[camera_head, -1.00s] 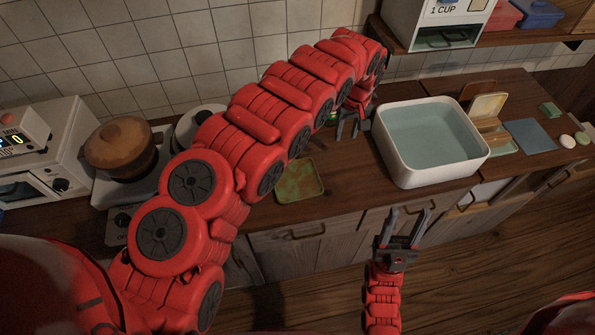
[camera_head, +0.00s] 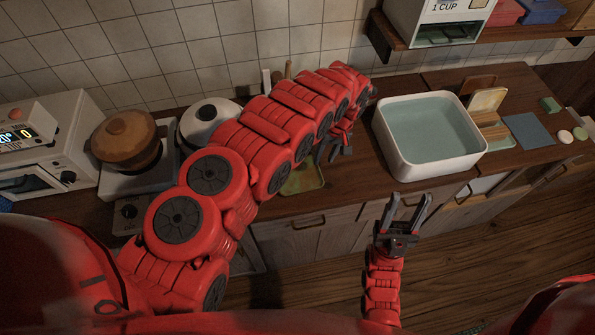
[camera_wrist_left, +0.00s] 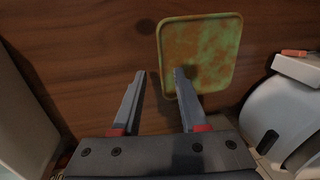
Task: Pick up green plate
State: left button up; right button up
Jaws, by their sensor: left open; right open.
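The green plate (camera_head: 303,181), square with rounded corners and brownish patches, lies on the wooden counter; my left arm hides part of it in the head view. In the left wrist view the whole outline of the plate (camera_wrist_left: 205,45) shows except where a finger covers it. My left gripper (camera_head: 334,154) is open and empty above the counter, just right of the plate in the head view. In the left wrist view, one finger of the left gripper (camera_wrist_left: 160,74) overlaps the plate's edge and the other is beside it. My right gripper (camera_head: 408,208) is open and empty in front of the counter.
A white basin of water (camera_head: 392,151) stands to the right of the plate. A brown pot (camera_head: 125,140) and a white rice cooker (camera_head: 207,118) are at the left. A blue-grey mat (camera_head: 535,135) and small items lie at the far right.

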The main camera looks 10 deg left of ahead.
aim_at(319, 170)
pick_arm(q)
jog(key=shift+s+a+f+p, duration=0.1)
jog(key=shift+f+p, duration=0.25)
jog(key=shift+p, duration=0.05)
jog(key=f, duration=0.2)
jog(key=f+p, duration=0.1)
jog(key=shift+s+a+f, duration=0.25)
jog(key=shift+f, duration=0.15)
jog(key=shift+a+f, duration=0.15)
jog(key=shift+f, duration=0.2)
grip_shut()
jog(key=shift+s, duration=0.15)
dwell(0.6)
